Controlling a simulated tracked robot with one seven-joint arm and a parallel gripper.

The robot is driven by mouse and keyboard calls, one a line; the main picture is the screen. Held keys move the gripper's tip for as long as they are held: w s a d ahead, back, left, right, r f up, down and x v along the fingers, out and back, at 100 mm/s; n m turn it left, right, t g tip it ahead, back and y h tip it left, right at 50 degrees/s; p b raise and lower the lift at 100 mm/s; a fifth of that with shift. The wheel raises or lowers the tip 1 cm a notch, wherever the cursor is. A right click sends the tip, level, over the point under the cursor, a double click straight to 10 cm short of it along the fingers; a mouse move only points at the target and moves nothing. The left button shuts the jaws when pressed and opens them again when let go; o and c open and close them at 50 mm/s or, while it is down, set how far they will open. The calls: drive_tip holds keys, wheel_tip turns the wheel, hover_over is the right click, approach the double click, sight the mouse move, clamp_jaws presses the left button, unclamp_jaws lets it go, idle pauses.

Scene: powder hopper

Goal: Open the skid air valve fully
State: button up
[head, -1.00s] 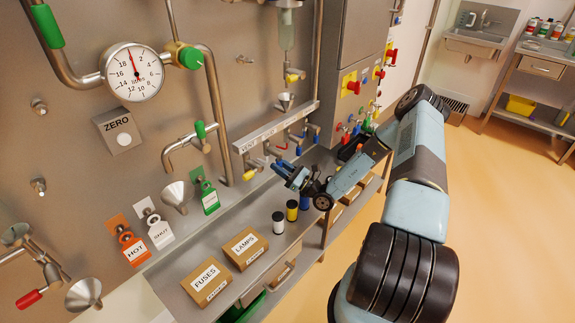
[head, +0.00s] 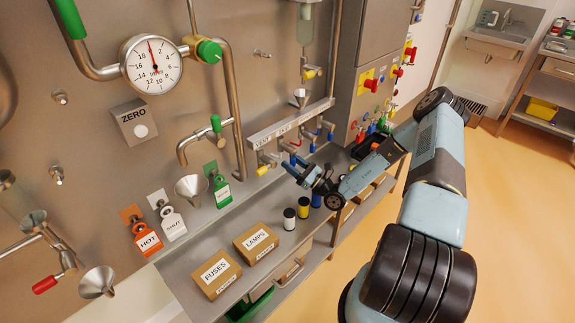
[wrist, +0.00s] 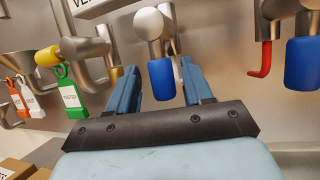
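A row of small valves hangs under a labelled strip (head: 290,124) on the skid wall; I cannot read the full label or tell which valve is the skid air valve. In the wrist view a valve with a blue handle (wrist: 161,80) hanging down and a pale round knob above it (wrist: 149,23) lies in line with the gap of my gripper (wrist: 160,82). The fingers are open, one on each side of that handle in the picture; I see no clear contact. In the head view my gripper (head: 296,172) is just below the strip.
Below is a steel shelf with boxes marked LAMPS (head: 256,243) and FUSES (head: 216,272) and small jars (head: 290,219).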

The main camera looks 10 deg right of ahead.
drive_tip(key=v, duration=1.4)
drive_tip(key=shift+a, duration=0.1)
drive_tip(key=s+a+r+n+g+h, duration=0.25)
drive_tip(key=r+n+g, duration=0.35)
drive_tip(key=r, duration=0.3)
drive_tip(key=s+a+r+n+g+h, duration=0.1)
drive_tip(key=s+a+r+n+g, duration=0.15)
drive_tip(key=r+n+g, duration=0.55)
drive_tip(key=s+a+r+n+g+h, duration=0.15)
drive_tip(key=s+r+n+g, duration=0.3)
drive_tip(key=r, duration=0.45)
drive_tip(key=s+d+r+n+t+h, duration=0.1)
drive_tip(key=s+r+n+t+h, duration=0.3)
drive_tip(key=s+r, duration=0.5)
drive_tip(key=s+d+r+n+t+h, duration=0.2)
drive_tip(key=s+r+n+t+h, duration=0.2)
drive_tip(key=r, duration=1)
drive_tip(key=s+t+h, duration=0.1)
drive_tip(key=s+h, duration=0.2)
drive_tip(key=s, duration=0.2)
drive_tip(key=shift+d+r+h, duration=0.15)
drive_tip(key=shift+d+h, duration=0.15)
drive_tip(key=shift+h, duration=0.1)
